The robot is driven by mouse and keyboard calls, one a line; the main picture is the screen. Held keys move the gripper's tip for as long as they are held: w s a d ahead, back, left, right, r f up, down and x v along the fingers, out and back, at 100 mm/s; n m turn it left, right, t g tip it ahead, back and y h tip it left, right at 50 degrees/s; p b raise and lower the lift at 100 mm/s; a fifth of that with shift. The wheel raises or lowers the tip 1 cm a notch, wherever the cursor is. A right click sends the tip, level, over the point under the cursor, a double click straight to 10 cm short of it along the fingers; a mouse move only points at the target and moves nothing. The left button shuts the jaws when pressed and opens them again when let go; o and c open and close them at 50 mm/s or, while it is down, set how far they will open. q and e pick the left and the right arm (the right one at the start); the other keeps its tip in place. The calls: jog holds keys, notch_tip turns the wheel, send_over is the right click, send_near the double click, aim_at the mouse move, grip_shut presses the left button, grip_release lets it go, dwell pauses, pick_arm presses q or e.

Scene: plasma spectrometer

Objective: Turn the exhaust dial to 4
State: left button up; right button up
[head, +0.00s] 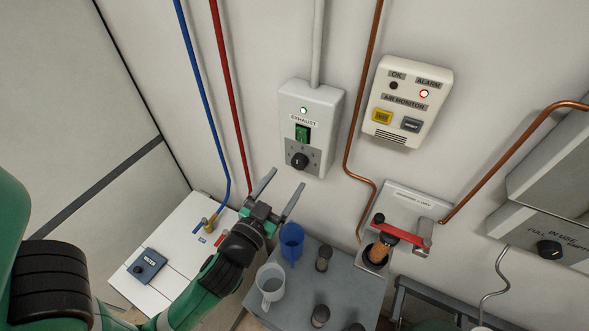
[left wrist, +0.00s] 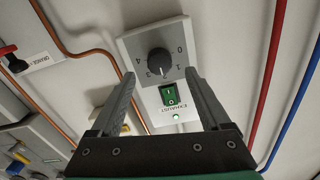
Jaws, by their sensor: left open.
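The exhaust dial (head: 299,160) is a black round knob on a grey plate at the bottom of the white EXHAUST box (head: 325,110). It also shows in the left wrist view (left wrist: 158,62), with numbers printed around it; I cannot read its pointer setting surely. A green switch (head: 302,133) and a lit green lamp (head: 303,111) sit above the dial in the head view. My left gripper (head: 288,178) is open and empty, just below the dial and apart from it. In the left wrist view its fingers (left wrist: 159,73) flank the dial. My right gripper is not in view.
An air monitor (head: 408,103) with a red alarm light hangs to the right. A copper pipe (head: 361,110) runs beside the exhaust box. A red-handled valve (head: 398,233) stands right.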

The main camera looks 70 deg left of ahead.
aim_at(297, 166)
pick_arm(q)
jog(key=x, duration=0.5)
jog(key=shift+w+a, duration=0.1)
jog(key=shift+w, duration=0.1)
grip_shut()
